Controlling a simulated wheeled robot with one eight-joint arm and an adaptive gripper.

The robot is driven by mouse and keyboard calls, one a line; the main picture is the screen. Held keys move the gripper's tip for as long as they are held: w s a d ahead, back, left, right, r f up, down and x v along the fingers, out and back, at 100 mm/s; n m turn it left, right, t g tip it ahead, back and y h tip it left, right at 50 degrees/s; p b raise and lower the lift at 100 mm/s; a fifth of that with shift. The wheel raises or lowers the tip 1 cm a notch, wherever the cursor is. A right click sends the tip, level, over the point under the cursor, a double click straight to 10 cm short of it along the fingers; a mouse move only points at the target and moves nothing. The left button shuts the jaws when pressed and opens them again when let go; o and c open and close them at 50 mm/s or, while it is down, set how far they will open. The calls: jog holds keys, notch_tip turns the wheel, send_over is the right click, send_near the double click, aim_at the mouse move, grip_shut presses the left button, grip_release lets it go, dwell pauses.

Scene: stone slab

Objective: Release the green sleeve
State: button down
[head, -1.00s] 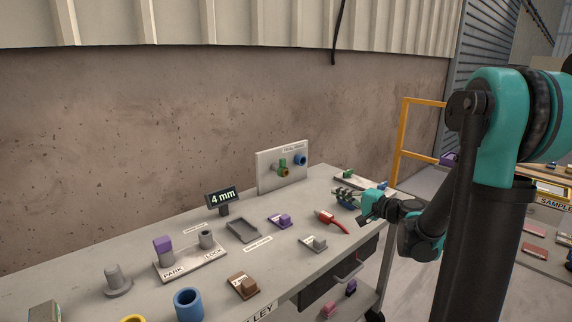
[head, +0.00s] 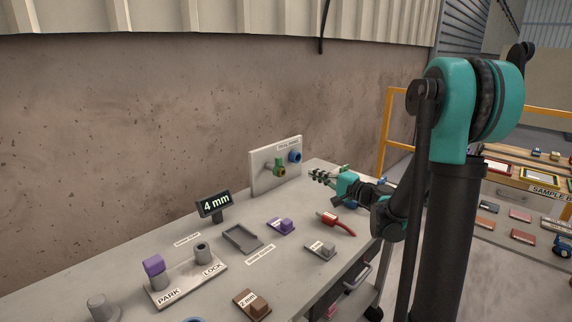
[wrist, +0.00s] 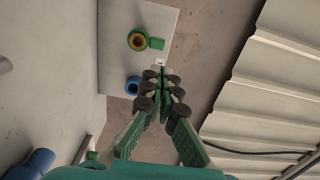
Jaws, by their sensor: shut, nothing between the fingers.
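The green sleeve (head: 279,168) sits on the upright white panel (head: 258,174) at the back of the bench. In the wrist view it is a green ring with an orange-yellow inner ring (wrist: 138,40) and a green tab (wrist: 156,43) at its side. A blue ring fitting (head: 295,156) is on the same panel, also in the wrist view (wrist: 133,86). My gripper (head: 318,175) is shut and empty, in the air to the right of the panel. In the wrist view its fingertips (wrist: 162,80) come together beside the blue ring, apart from the green sleeve.
A red-handled tool (head: 336,222), a purple block (head: 281,226) and a grey tray (head: 242,238) lie on the bench. A "4 mm" display (head: 214,205) stands left of the panel. A PARK/LOCK fixture (head: 186,281) is at front left.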

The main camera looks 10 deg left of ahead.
aim_at(281, 160)
jog(key=x, duration=1.4)
jog(key=x, duration=0.2)
jog(key=shift+w+a, duration=0.25)
jog(key=shift+a, duration=0.1)
jog(key=shift+r, duration=0.1)
jog(key=shift+s+d, duration=0.3)
jog(key=shift+d, duration=0.2)
jog(key=v, duration=1.3)
jog(key=shift+s, duration=0.1)
